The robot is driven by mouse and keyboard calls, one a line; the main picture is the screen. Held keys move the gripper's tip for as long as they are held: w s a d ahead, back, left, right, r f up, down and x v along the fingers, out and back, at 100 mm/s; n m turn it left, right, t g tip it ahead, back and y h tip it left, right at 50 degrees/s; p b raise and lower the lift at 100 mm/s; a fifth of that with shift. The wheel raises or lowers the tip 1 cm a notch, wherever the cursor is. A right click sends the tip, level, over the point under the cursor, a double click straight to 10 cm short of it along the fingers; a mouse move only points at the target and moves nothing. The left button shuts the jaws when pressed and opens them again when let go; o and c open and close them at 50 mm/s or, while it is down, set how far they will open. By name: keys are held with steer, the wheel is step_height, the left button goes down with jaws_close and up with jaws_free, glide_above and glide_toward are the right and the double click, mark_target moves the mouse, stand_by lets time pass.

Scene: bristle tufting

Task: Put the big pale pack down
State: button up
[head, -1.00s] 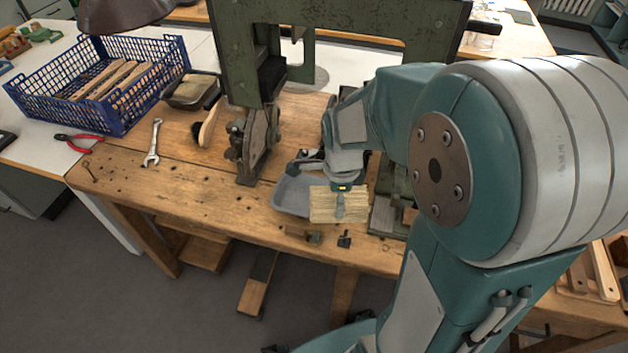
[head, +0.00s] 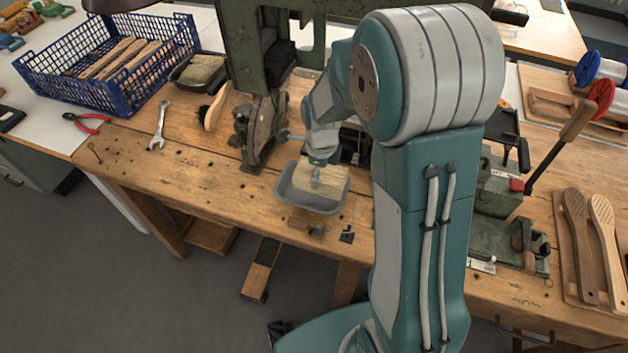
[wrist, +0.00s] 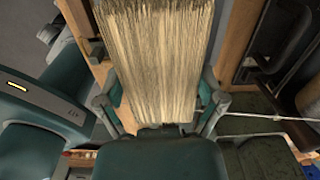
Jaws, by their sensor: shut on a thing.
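The big pale pack (head: 333,178) of straw-coloured bristles is in my gripper (head: 316,176), over the grey tray (head: 304,204) on the wooden bench. From the head view I cannot tell whether the pack touches the tray's floor. In the wrist view the pack (wrist: 155,60) fills the upper middle, its strands running lengthwise. My gripper (wrist: 162,108) also shows there, with a finger on each side of the pack's near end. The arm and the pack hide part of the tray.
A green press (head: 260,110) stands behind and left of the tray. A small block (head: 305,224) and a dark fitting (head: 347,235) lie by the bench's front edge. A spanner (head: 159,126) and a blue crate (head: 118,75) are at left. Brush backs (head: 590,245) lie at right.

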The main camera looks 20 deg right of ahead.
mark_target(312, 170)
steer(key=shift+w+a+f, duration=0.55)
steer(key=shift+w+f, duration=0.15)
steer(key=shift+f, duration=0.2)
steer(key=shift+w+a+f, duration=0.1)
steer(key=shift+a+f, duration=0.1)
steer(key=shift+a, duration=0.05)
step_height(312, 170, down, 3)
steer(key=shift+w+a+f, duration=0.1)
steer(key=shift+w+a, duration=0.05)
steer(key=shift+d+f, duration=0.1)
steer(key=shift+d, duration=0.15)
steer(key=shift+f, duration=0.1)
steer(key=o, duration=1)
steer(key=shift+a, duration=0.2)
